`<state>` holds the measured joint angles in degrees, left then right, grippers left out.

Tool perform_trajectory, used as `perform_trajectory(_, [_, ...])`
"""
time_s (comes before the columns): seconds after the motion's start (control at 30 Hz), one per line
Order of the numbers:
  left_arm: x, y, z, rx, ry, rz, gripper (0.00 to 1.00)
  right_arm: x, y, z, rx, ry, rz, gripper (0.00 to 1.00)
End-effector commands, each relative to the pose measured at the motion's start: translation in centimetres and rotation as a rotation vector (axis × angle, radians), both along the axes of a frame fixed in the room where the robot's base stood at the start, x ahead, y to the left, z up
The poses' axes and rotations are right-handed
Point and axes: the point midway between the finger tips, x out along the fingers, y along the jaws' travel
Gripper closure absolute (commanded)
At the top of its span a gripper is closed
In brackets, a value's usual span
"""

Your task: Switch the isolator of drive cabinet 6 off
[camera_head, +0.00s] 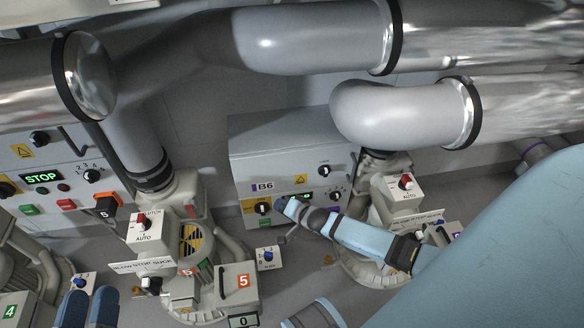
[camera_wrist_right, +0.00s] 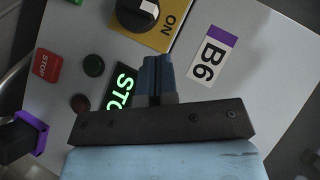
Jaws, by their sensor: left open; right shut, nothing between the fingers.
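Drive cabinet B6 (camera_head: 280,165) is a grey box against the wall, with its B6 label (camera_wrist_right: 211,58) beside the isolator in the right wrist view. The isolator also shows in the head view (camera_head: 262,207). My right gripper (camera_wrist_right: 155,66) is shut and empty in front of the panel, just below the isolator in the wrist view. In the head view its tips (camera_head: 284,204) are right of the isolator. My left gripper (camera_head: 88,308) is open at the bottom left.
A green display (camera_wrist_right: 121,88), partly hidden by my fingers, and a red STOP button (camera_wrist_right: 47,66) are on the same panel. Another cabinet (camera_head: 60,190) stands left. Large pipes (camera_head: 310,40) run overhead. A blower unit (camera_head: 195,235) stands between the cabinets.

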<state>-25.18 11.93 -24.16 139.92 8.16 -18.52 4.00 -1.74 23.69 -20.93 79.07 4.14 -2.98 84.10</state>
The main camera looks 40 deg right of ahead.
Motion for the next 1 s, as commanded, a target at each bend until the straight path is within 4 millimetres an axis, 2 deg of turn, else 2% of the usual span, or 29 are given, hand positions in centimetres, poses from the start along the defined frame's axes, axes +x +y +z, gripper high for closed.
perform_trajectory(0.03, [0.0, 0.0, -1.2, 0.010, 0.017, -0.006, 0.57, 1.1, 0.3, -0.8, -0.001, -0.003, 0.001, 1.00])
perform_trajectory(0.1, [0.1, -0.1, -2.1, 0.025, 0.042, -0.015, 0.57, 2.1, 0.7, -1.4, -0.001, -0.001, 0.001, 1.00])
perform_trajectory(0.33, [0.0, -0.3, -4.1, 0.060, 0.108, -0.039, 0.57, 2.9, 3.0, -2.8, 0.001, 0.000, 0.000, 1.00])
perform_trajectory(1.0, [0.0, -0.3, -4.4, 0.068, 0.123, -0.045, 0.57, 3.3, 3.3, -2.8, -0.004, 0.001, -0.002, 1.00])
